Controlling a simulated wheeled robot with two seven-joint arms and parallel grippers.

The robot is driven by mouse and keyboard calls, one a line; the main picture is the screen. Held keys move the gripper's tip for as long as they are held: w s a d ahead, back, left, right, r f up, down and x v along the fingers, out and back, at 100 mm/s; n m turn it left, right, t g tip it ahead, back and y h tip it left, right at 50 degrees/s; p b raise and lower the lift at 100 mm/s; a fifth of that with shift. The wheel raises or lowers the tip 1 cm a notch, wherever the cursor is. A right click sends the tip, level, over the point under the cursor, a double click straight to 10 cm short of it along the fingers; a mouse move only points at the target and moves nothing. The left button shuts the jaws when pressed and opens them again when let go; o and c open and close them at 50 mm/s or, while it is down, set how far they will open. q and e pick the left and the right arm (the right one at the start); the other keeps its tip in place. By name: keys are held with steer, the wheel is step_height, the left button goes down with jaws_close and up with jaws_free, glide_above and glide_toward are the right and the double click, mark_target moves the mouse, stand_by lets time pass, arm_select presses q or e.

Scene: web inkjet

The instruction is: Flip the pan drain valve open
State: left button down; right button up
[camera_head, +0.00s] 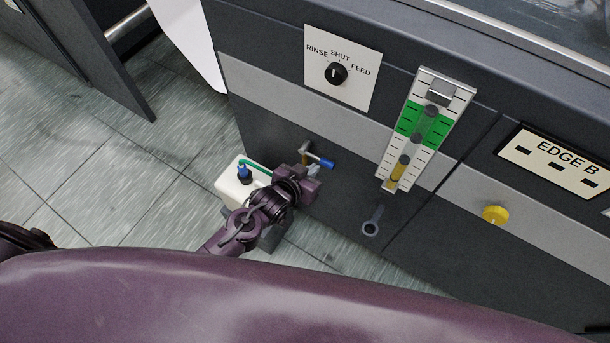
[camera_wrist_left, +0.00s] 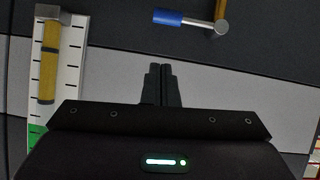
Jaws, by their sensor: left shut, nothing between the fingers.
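The pan drain valve is a small metal valve with a blue-tipped lever (camera_head: 326,162) on the dark front panel. The lever sticks out sideways to the right and slightly down in the head view. In the left wrist view the blue lever (camera_wrist_left: 183,18) is at the top, pointing left from its metal body. My left gripper (camera_head: 314,171) is just below the lever in the head view. Its fingers (camera_wrist_left: 161,72) are closed together and empty, with a visible gap to the lever in the wrist view. My right gripper is not in view.
A white container (camera_head: 232,184) with a blue cap and green tube stands on the floor beside my left arm. A level gauge (camera_head: 428,130) is right of the valve. A RINSE/SHUT/FEED knob (camera_head: 336,73) is above, a yellow knob (camera_head: 495,214) farther right.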

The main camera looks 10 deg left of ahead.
arm_select(q)
steer(key=v, duration=0.3)
steer(key=shift+s+r, duration=0.15)
steer(key=shift+s, duration=0.1)
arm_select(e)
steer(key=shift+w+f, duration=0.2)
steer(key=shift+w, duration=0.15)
